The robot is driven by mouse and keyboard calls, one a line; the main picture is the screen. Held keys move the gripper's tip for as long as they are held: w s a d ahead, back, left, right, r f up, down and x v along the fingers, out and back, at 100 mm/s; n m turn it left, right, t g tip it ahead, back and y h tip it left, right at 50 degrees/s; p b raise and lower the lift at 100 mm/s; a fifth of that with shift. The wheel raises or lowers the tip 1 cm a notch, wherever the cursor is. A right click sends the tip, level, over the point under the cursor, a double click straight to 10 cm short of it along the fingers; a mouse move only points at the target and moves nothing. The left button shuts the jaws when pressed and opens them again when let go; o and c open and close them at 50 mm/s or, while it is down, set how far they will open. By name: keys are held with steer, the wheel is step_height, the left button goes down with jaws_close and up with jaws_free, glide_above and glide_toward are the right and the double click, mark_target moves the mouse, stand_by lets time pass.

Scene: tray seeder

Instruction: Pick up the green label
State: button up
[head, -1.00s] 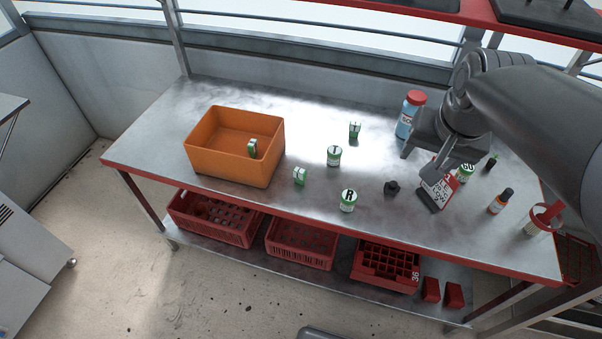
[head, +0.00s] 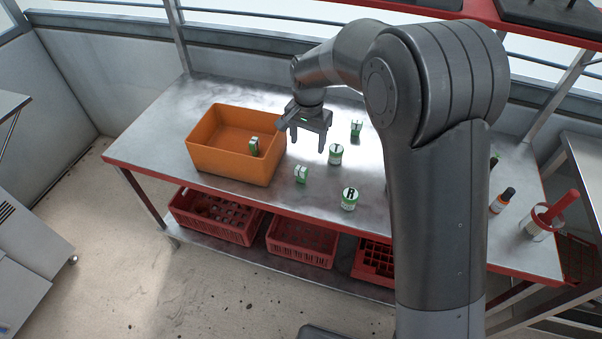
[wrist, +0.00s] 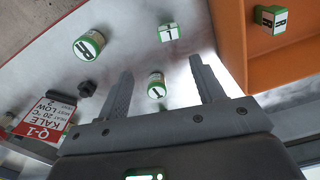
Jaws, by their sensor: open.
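Several small green-and-white pieces could be the green label; I cannot tell which is meant. A blocky piece (head: 301,174) lies on the table right of the orange bin; it also shows in the wrist view (wrist: 170,32). Another (head: 254,147) is in the bin, and one (head: 357,129) stands farther back. A round jar marked T (head: 336,153) and one marked R (head: 349,198) have green bands. My gripper (head: 308,142) is open and empty above the table, between bin and T jar. In the wrist view, the T jar (wrist: 156,86) appears between the fingers, apart from them.
The orange bin (head: 215,165) stands at the left of the metal table (head: 160,125). A dark knob (wrist: 87,89) and a red-and-white card (wrist: 45,118) show in the wrist view. A dropper bottle (head: 502,201) and red-handled cup (head: 540,222) stand at the right. My arm hides part of the table.

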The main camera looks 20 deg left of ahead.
step_height(320, 180, down, 2)
steer(key=a, duration=0.2)
glide_above(301, 168)
step_height(301, 168, down, 5)
steer(key=shift+s+r, duration=0.1)
steer(key=shift+s, duration=0.05)
steer(key=shift+f, duration=3.05)
steer(key=shift+c, duration=0.3)
steer(key=c, duration=1)
steer(key=shift+r, duration=0.1)
